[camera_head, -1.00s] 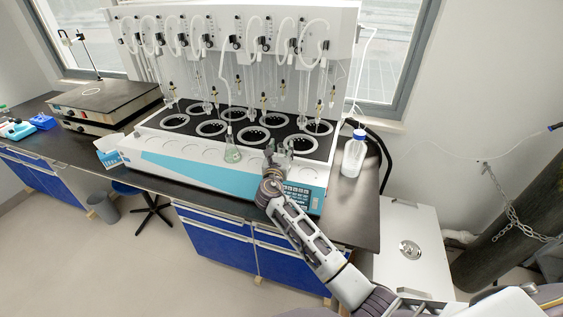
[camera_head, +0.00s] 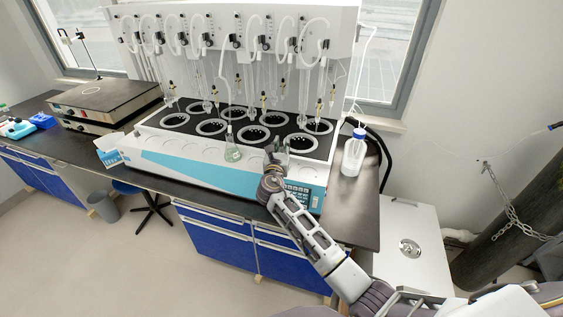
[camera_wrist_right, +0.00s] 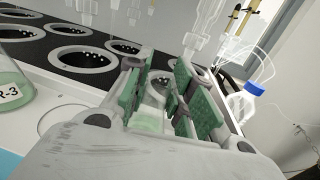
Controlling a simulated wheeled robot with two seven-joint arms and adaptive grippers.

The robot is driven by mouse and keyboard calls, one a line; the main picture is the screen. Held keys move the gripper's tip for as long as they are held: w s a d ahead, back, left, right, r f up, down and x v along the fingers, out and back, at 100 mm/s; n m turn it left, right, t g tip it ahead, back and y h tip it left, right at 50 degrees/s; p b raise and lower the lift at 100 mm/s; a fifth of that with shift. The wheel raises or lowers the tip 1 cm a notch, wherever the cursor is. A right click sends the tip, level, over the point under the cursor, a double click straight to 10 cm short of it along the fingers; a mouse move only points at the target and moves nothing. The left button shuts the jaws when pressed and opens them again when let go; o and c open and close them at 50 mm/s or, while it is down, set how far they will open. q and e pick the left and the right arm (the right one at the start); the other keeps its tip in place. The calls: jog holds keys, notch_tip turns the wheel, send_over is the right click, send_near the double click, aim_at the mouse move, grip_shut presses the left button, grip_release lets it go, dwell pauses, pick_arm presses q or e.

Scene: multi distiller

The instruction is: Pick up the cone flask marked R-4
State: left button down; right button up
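A clear cone flask with pale green liquid (camera_wrist_right: 150,118) stands at the front right of the distiller, partly hidden by my right gripper; its label does not show. Its upper part shows beside the gripper in the head view (camera_head: 283,152). My right gripper (camera_wrist_right: 158,85) has its green-padded fingers apart, one on each side of this flask. I cannot tell whether either pad touches it. A second flask with green liquid, labelled R-3 (camera_wrist_right: 10,85), stands to the left and also shows in the head view (camera_head: 232,152). My left gripper is not in view.
The white and blue distiller (camera_head: 190,165) has several ringed heating wells and hanging glass tubes behind the flasks. A blue-capped bottle (camera_head: 353,152) stands to the right on the dark bench. The bench's front right part (camera_head: 350,220) is clear.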

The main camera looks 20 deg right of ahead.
grip_shut()
jog(key=shift+r, duration=0.25)
notch_tip(320, 180, up, 9)
jog(key=shift+r, duration=0.2)
dwell(1.4)
jog(key=shift+r, duration=0.1)
